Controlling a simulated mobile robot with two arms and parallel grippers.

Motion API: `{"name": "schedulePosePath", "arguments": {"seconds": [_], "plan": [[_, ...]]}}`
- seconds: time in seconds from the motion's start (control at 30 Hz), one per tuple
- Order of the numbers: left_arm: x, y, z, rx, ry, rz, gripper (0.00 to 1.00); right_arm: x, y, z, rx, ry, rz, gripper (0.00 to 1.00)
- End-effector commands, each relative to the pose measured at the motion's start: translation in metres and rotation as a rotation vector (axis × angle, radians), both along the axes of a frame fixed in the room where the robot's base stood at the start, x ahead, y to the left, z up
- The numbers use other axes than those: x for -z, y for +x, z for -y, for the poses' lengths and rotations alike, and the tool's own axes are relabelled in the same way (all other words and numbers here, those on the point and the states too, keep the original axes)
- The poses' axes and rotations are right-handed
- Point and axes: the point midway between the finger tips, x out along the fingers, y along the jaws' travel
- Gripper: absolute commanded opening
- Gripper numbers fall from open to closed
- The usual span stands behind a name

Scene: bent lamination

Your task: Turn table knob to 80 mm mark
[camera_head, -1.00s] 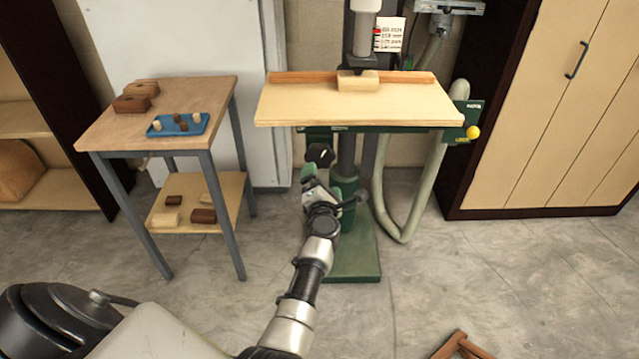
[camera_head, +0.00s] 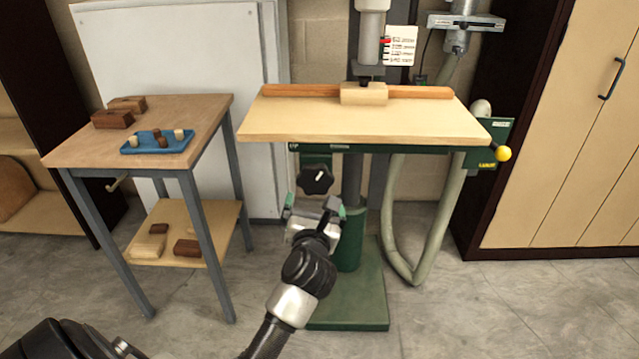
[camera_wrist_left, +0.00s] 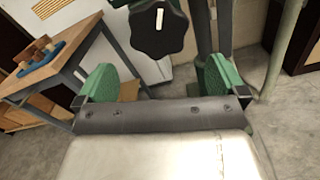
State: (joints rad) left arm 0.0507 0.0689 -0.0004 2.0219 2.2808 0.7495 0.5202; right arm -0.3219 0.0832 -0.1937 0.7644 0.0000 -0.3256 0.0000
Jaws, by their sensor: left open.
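The table knob (camera_head: 315,180) is a black lobed knob with a white pointer line, under the front left of the drill press table (camera_head: 300,125). In the left wrist view the knob (camera_wrist_left: 159,28) is at the top centre, beyond the fingertips, with its white line close to upright. My left gripper (camera_head: 315,208) is just below the knob, apart from it. Its two green-padded fingers (camera_wrist_left: 160,82) are spread with nothing between them. No 80 mm scale can be read in these views. My right gripper does not show.
A wooden side table (camera_head: 75,150) with a blue tray (camera_head: 130,147) stands at the left. A yellow-tipped lever (camera_head: 503,153) is at the press table's right end. A grey hose (camera_head: 430,235) hangs beside the green column. A cabinet (camera_head: 560,150) stands at the right.

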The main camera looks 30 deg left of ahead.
Motion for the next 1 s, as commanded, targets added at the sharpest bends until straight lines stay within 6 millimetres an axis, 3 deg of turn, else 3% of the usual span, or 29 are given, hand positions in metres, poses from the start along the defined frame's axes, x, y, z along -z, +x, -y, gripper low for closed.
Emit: {"name": "schedulePosePath", "arguments": {"seconds": [0.5,0.7,1.0], "plan": [[-0.001,0.075,-0.046,-0.002,0.002,0.002,1.0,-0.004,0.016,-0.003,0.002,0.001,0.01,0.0],[-0.001,0.087,-0.054,-0.002,0.001,0.0,1.0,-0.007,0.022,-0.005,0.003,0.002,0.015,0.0],[-0.001,0.089,-0.055,-0.002,0.002,0.001,0.98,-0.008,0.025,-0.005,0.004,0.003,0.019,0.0]]}}
